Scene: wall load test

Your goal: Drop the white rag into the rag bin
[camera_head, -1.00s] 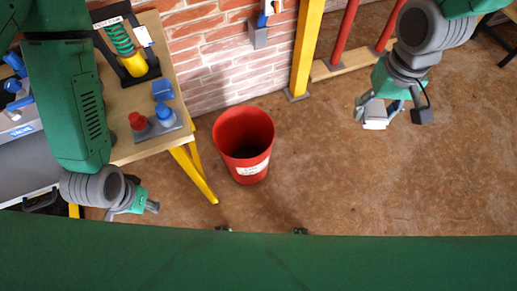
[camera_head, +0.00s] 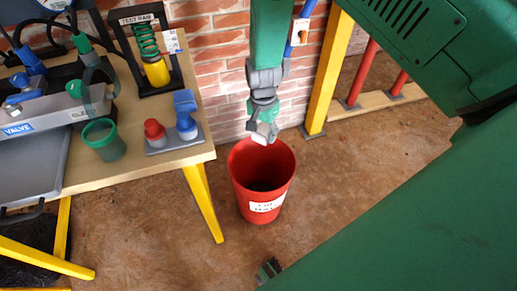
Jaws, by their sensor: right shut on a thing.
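The red rag bin (camera_head: 240,190) stands on the floor, upright and open at the top, with a white label on its front. My right gripper (camera_head: 262,127) comes down from above and hangs at the bin's far rim, over the opening in the picture. It is shut on the white rag (camera_head: 259,139), of which a small white piece shows at the fingertips. The exact height of the rag above the rim cannot be told. The bin looks dark inside.
A wooden table (camera_head: 190,157) with yellow legs stands left of the bin. It carries a spring tester (camera_head: 150,55), a block with red and blue knobs (camera_head: 175,137), a green cup-like thing (camera_head: 104,140) and a valve unit (camera_head: 35,120). A yellow post (camera_head: 328,70) stands right.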

